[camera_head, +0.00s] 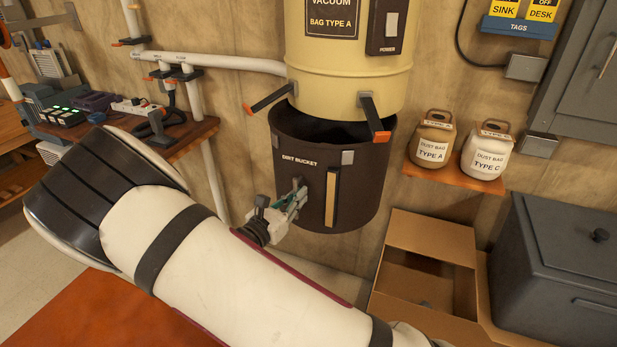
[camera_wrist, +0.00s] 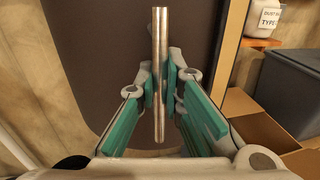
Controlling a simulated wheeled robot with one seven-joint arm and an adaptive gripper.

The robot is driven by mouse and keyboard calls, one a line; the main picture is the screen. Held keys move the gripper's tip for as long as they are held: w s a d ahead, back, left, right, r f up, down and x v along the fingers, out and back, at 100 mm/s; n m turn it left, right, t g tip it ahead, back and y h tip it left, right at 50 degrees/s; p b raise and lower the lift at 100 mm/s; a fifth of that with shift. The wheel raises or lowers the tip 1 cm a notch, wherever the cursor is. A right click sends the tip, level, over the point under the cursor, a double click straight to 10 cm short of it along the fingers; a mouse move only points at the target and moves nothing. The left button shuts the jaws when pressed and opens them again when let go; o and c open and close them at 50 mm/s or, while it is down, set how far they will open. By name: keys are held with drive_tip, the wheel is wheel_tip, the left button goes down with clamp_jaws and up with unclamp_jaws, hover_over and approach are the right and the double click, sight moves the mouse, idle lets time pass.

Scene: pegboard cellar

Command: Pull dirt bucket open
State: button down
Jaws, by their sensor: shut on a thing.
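The dirt bucket (camera_head: 290,175) is a dark brown drum labelled "DIRT BUCKET" under the cream vacuum body (camera_head: 350,60). It hangs tilted, with a dark opening between its rim and the vacuum body. Two latches with orange tips, a left one (camera_head: 268,99) and a right one (camera_head: 375,118), stick outward from the vacuum body. My gripper (camera_head: 299,192) is at the bucket's front. In the wrist view my gripper (camera_wrist: 160,88) has its teal fingers closed around a vertical metal bar handle (camera_wrist: 160,30) in front of the bucket wall (camera_wrist: 95,50). The bucket's inside is dark.
A small shelf (camera_head: 455,178) at right holds dust bags type A (camera_head: 431,140) and type C (camera_head: 486,153). An open cardboard box (camera_head: 425,240) and a dark grey bin (camera_head: 560,260) stand at lower right. A cluttered bench (camera_head: 185,140) is at left.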

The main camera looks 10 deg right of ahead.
drive_tip(key=s+d+p+v, duration=0.1)
drive_tip(key=p+v, duration=0.1)
drive_tip(key=v, duration=0.7)
drive_tip(key=s+d+p+v, duration=0.1)
drive_tip(key=v, duration=0.8)
drive_tip(key=shift+s+p, duration=0.35)
drive_tip(key=shift+s, duration=0.15)
drive_tip(key=shift+d, duration=0.1)
drive_tip(key=c, duration=1.7)
unclamp_jaws()
drive_tip(key=v, duration=1.2)
